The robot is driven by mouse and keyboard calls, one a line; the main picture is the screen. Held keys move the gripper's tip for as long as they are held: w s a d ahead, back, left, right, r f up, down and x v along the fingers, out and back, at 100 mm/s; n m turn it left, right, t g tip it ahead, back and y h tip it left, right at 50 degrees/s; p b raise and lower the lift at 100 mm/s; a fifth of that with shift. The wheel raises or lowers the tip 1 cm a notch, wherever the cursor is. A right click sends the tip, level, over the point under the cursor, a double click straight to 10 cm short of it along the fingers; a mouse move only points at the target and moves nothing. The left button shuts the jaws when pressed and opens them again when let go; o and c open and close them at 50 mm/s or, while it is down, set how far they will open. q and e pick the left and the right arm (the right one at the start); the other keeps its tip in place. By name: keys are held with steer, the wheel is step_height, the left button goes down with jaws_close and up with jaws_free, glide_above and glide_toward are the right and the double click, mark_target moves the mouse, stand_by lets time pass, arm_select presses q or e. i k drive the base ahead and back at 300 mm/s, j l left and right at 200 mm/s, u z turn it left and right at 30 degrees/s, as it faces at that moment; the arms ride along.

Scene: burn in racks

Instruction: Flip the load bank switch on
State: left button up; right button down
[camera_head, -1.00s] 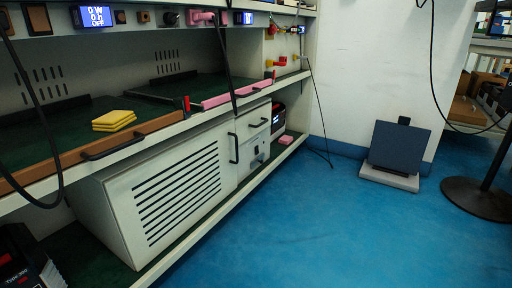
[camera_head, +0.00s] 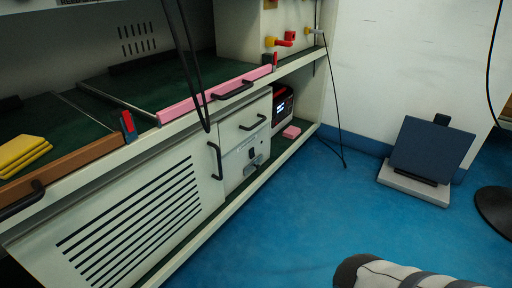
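The likely load bank is a white cabinet (camera_head: 140,220) with dark slatted vents, on the lower shelf of the rack. At its right end is a light panel (camera_head: 235,166) with a small dark switch-like part (camera_head: 252,153) and a dark socket or plug below it. The part is too small to tell its position. Black handles (camera_head: 216,160) are fixed on the cabinet front. Neither gripper shows; a grey and dark rounded part at the bottom right looks like one of my arm links.
A black and red device (camera_head: 282,108) and a pink block (camera_head: 291,132) stand right of the cabinet. Yellow pads (camera_head: 20,152) lie on the shelf above. Black cables hang in front of the rack. A dark panel on a grey base (camera_head: 428,155) stands by the wall. Blue floor (camera_head: 300,220) is open.

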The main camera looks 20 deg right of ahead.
mark_target(252, 155)
steer(key=i+l+u, duration=0.1)
steer(key=i+l, duration=0.25)
steer(key=l, duration=0.25)
steer(key=i+l+u, duration=0.15)
steer(key=i+l, duration=0.2)
steer(key=l, duration=0.3)
steer(key=i+l+u, duration=0.15)
steer(key=i+l, duration=0.05)
steer(key=l, duration=0.1)
